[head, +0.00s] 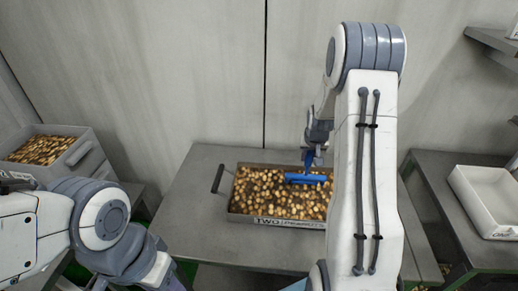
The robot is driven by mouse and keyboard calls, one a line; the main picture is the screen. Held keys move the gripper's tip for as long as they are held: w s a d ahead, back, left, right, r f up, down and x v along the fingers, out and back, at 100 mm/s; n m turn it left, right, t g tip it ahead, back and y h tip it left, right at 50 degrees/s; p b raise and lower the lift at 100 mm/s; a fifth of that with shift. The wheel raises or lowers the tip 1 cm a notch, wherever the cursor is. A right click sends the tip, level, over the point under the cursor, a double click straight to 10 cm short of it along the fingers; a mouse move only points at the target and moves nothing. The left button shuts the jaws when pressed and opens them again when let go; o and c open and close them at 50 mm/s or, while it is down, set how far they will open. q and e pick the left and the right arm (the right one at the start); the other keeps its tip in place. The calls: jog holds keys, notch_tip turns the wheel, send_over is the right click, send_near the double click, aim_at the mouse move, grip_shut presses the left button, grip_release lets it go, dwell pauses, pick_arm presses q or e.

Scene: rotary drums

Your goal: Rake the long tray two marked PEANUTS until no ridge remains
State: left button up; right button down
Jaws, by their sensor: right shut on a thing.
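The long tray (262,220) marked TWO PEANUTS stands on a grey table, with a dark handle at its left end. Tan peanuts (262,193) cover its bottom, with darker gaps between them. My right gripper (315,150) is over the tray's right part, shut on a blue rake (305,178). The rake's head lies across the peanuts near the far side. My right arm hides the tray's right end. My left arm is at the lower left, and its gripper is out of the picture.
A grey bin of nuts (85,158) stands at the far left. The grey table (190,200) is bare left of the long tray. A wall closes the back.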

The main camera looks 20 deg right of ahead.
jog(key=shift+s+d+r+p, duration=0.15)
jog(key=shift+r+p, duration=0.15)
jog(key=shift+r, duration=0.2)
jog(key=shift+s+d+r+p, duration=0.1)
jog(key=shift+r+p, duration=0.15)
jog(key=shift+r, duration=0.2)
jog(key=shift+w+a+r+p, duration=0.1)
jog(key=shift+r+p, duration=1.2)
jog(key=shift+r, duration=0.6)
